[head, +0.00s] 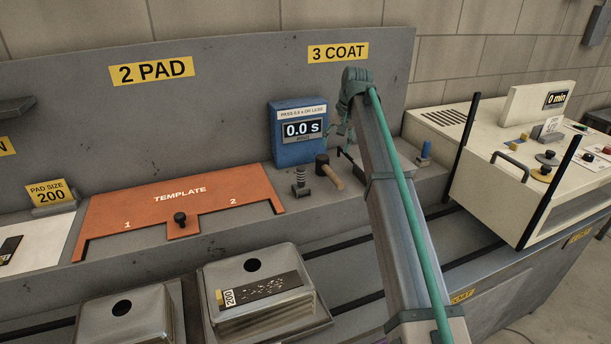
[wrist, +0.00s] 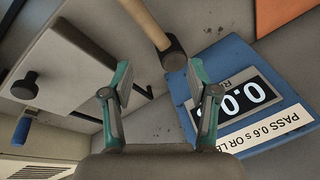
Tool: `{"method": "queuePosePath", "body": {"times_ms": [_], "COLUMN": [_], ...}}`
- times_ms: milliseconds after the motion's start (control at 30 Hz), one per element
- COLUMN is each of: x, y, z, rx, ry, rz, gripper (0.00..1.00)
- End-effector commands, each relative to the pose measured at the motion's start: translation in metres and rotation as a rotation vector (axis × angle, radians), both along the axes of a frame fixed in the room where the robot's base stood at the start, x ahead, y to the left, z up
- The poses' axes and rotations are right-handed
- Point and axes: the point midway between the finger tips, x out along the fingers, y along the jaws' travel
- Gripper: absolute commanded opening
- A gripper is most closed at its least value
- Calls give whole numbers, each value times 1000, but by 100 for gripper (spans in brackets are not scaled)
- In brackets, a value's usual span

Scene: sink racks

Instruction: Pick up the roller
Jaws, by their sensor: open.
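A tool with a wooden handle and a dark cylindrical head (head: 328,170), which looks like the roller, lies on the grey ledge in front of the blue timer box. In the wrist view its handle (wrist: 145,22) runs to the top edge and its head (wrist: 173,56) lies just beyond the fingertips. I cannot be fully sure that it is the roller. My gripper (wrist: 152,84) is open and empty, with its teal fingers apart. In the head view my gripper (head: 341,134) hangs above the ledge, right of the timer and near the tool, partly hidden by my arm.
The blue timer box (head: 290,150) stands close to the gripper; it also shows in the wrist view (wrist: 215,75). A ribbed metal piece (head: 300,184) stands left of the tool. A grey lidded box (wrist: 75,65) and a blue-handled item (head: 425,152) are to the right in the head view.

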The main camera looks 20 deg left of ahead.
Motion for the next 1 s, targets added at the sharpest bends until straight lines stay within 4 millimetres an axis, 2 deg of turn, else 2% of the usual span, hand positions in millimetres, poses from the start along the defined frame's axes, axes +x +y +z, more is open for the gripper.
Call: {"method": "queuePosePath", "body": {"times_ms": [33, 100, 200, 300, 467, 800, 1000], "x": [-17, -38, -62, -77, -85, -85, -84], "y": [27, 50, 74, 87, 93, 92, 94], "z": [8, 10, 12, 14, 7, -37, -48], "rx": [-57, -126, -201, -246, -270, -267, -266], "ry": [16, 38, 62, 76, 86, 85, 84], "rz": [77, 163, 255, 309, 338, 334, 334], "gripper": [60, 60, 60, 60, 60, 60, 60]}}
